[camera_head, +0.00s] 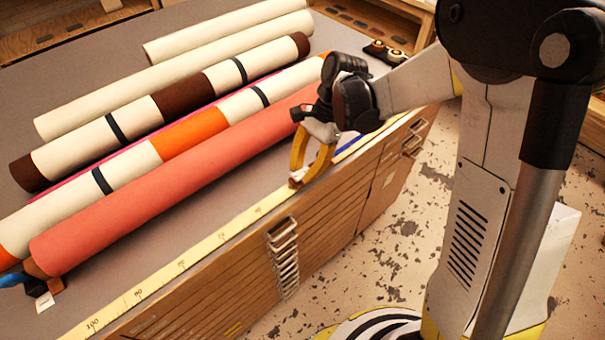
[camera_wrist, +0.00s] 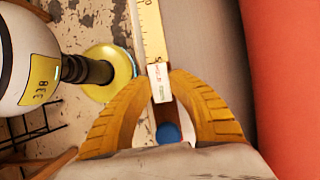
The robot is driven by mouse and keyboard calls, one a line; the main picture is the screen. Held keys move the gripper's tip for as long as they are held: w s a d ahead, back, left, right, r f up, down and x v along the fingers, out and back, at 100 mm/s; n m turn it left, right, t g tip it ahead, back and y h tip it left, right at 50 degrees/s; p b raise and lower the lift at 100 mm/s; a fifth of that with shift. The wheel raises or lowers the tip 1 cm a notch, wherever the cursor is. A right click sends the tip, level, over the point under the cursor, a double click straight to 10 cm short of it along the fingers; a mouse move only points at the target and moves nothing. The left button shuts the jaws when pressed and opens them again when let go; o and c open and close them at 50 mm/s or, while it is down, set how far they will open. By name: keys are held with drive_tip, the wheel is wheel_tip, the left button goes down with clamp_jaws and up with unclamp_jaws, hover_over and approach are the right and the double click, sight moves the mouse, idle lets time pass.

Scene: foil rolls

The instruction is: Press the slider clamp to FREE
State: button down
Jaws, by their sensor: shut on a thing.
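The slider clamp (camera_wrist: 159,80) shows in the wrist view as a small block with a white label bearing red and green marks, set on the measuring rail. Behind the label, between my fingers, are a brown part and a round blue knob (camera_wrist: 168,133). My gripper (camera_wrist: 162,75) has its yellow fingers on both sides of the clamp, shut on it. In the head view my gripper (camera_head: 300,176) reaches down to the rail along the table's front edge. The clamp there is mostly hidden by the fingers, and its label text is too small to read.
The yellow ruler rail (camera_head: 215,238) runs along the table edge. A coral roll (camera_head: 165,195) lies close beside it, with several cream, brown and orange rolls behind. Drawer fronts (camera_head: 285,258) with metal handles are below the edge. The floor (camera_head: 385,240) is on the right.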

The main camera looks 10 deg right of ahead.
drive_tip(key=c, duration=1.2)
unclamp_jaws()
drive_tip(key=v, duration=1.2)
drive_tip(key=s+d+n+t+h, duration=0.1)
drive_tip(key=s+d+n+t, duration=0.2)
drive_tip(key=s, duration=0.1)
drive_tip(key=s+d+r+n+t+h, duration=0.1)
drive_tip(key=s+d+n+t, duration=0.2)
drive_tip(key=s+n, duration=0.1)
drive_tip(key=s+d+r+n+t+h+b, duration=0.1)
drive_tip(key=s+d+n+t+h, duration=0.1)
drive_tip(key=s+d+n+t, duration=0.1)
drive_tip(key=shift+s+n+t, duration=0.5)
drive_tip(key=shift+s+n, duration=0.1)
drive_tip(key=shift+s, duration=0.75)
